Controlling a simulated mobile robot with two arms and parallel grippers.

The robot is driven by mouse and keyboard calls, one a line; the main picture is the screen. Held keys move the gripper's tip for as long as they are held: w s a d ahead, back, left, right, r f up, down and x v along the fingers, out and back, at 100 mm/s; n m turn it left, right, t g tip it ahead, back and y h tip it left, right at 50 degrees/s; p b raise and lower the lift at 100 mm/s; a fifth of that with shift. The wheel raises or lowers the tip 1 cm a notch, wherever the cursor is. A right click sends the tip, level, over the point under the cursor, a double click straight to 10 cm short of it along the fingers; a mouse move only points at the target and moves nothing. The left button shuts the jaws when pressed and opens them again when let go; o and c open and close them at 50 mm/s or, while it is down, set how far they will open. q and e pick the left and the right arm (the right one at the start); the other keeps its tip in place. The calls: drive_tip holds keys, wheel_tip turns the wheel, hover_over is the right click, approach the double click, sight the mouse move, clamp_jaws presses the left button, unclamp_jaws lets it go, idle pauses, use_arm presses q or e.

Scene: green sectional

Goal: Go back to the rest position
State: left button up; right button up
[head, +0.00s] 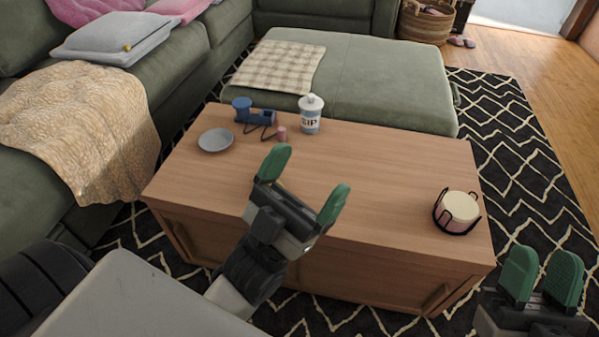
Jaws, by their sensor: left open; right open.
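My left gripper (303,183) is open and empty, with its green fingertips spread over the front middle of the wooden coffee table (380,165). My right gripper (541,278) is open and empty at the lower right, in front of the table's right end and over the patterned rug. Neither gripper appears to touch any of the things on the table.
On the table are a grey plate (216,139), a blue device (254,113) with a cord, a white bottle (311,114) and a candle (460,207) in a black wire holder. A green sofa (185,65) stands left, an ottoman (385,80) behind. The table's middle right is clear.

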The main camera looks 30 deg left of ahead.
use_arm(q)
drive_tip(key=n+y, duration=0.1)
drive_tip(key=a+n+y, duration=0.1)
drive_tip(key=n, duration=0.1)
